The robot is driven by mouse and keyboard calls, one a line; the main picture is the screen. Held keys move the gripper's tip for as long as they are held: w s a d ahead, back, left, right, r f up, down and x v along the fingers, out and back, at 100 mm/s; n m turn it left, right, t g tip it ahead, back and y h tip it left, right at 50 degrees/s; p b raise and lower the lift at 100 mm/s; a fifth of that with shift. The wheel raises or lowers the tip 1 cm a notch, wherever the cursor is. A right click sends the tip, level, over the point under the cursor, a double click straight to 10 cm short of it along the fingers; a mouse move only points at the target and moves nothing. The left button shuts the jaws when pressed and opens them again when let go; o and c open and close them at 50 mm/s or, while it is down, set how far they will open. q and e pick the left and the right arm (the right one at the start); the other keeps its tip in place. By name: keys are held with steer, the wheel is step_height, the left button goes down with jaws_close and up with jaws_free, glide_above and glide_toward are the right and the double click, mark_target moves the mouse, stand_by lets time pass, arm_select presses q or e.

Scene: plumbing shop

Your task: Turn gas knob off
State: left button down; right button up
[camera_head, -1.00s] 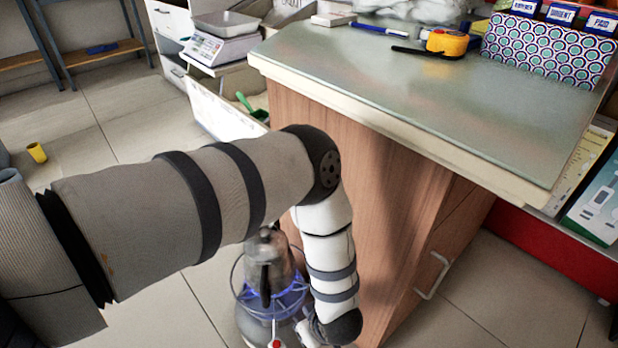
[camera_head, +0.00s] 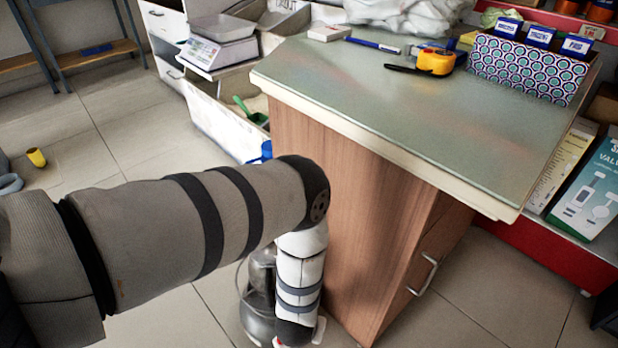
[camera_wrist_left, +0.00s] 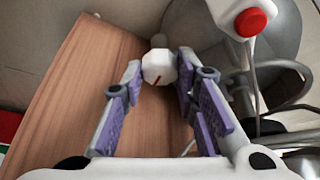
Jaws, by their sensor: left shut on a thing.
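A white faceted knob (camera_wrist_left: 153,66) with a short, slanted red mark shows in the left wrist view, beside the wooden panel. My left gripper (camera_wrist_left: 161,62) has its purple-padded fingers on either side of it, shut on it at the fingertips. A white part with a red button (camera_wrist_left: 252,21) is at the top right of that view, in front of a grey rounded body (camera_wrist_left: 287,32). My left fingers are hidden there. My right gripper is not seen.
The wooden cabinet (camera_head: 335,215) with a green-grey top (camera_head: 400,125) stands close to my left arm. An orange tape measure (camera_head: 435,62) and a patterned box (camera_head: 525,70) lie on it. Floor at left is mostly clear.

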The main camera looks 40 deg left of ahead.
arm_select(q)
steer(key=shift+m, duration=0.6)
steer(key=shift+m+h, duration=0.3)
steer(key=c, duration=1.3)
jaws_free()
